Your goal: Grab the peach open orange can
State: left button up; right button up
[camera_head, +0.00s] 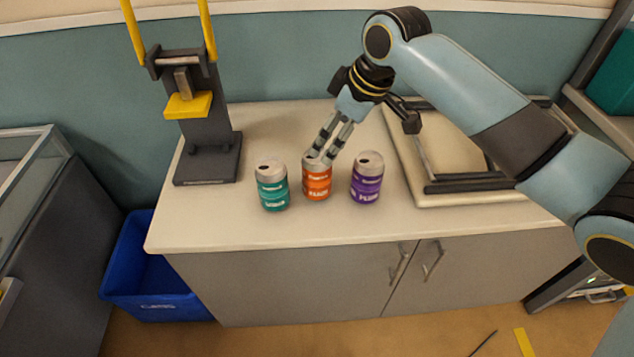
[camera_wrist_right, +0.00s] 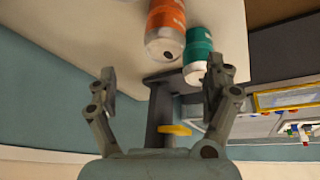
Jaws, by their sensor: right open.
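The orange can (camera_head: 317,184), with "PEACH"-like lettering and a silver top, stands upright on the white counter between two other cans. In the right wrist view the orange can (camera_wrist_right: 167,22) shows its silver top with a dark opening, above the gap between the fingertips. My right gripper (camera_head: 328,154) is open just above and behind this can, its fingers overlapping the can's top in the head view. In the right wrist view the open fingers (camera_wrist_right: 161,82) have nothing between them that I can see gripped. My left gripper is not in view.
A teal can (camera_head: 272,187) stands close left and a purple can (camera_head: 367,180) close right. A dark stand with yellow parts (camera_head: 208,158) is at the counter's left. A framed tray (camera_head: 470,199) lies at right. A blue bin (camera_head: 155,290) is on the floor.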

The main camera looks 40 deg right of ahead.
aim_at(320, 157)
jog(key=x, duration=0.6)
jog(key=a+x, duration=0.1)
jog(key=x, duration=0.2)
jog(key=shift+s+f, duration=0.1)
jog(key=shift+f, duration=0.05)
jog(key=c, duration=0.9)
